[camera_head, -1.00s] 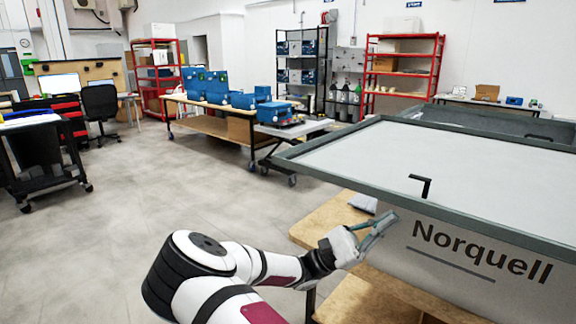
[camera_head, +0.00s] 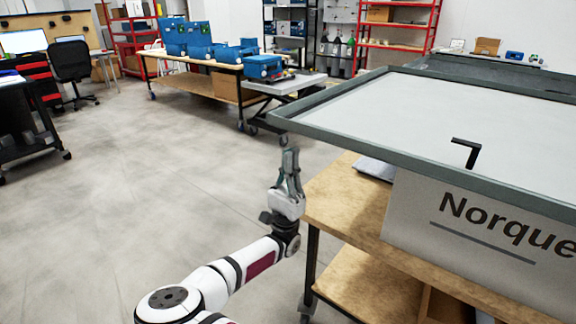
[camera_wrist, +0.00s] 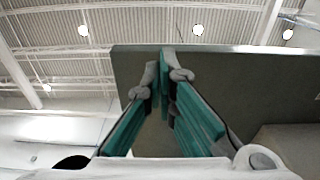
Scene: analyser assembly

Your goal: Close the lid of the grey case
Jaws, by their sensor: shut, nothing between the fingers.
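The grey case stands on a wooden-topped bench, its pale front marked "Norquell" (camera_head: 500,225). A large pale panel with a dark grey rim (camera_head: 345,143), apparently the lid, juts out above the front and slopes slightly. A black bent piece, perhaps a latch or handle, shows at its front edge. My gripper (camera_head: 290,152) points upward, shut and empty, just left of the bench and below the panel's near left corner in the picture. In the wrist view my fingers (camera_wrist: 165,52) converge before a dark grey panel (camera_wrist: 240,85). I cannot tell whether they touch it.
The wooden bench (camera_head: 335,205) has a lower shelf and a flat grey item (camera_head: 375,168) beside the case. Behind the panel lies a dark grey edge (camera_head: 490,80). The floor to the left is clear.

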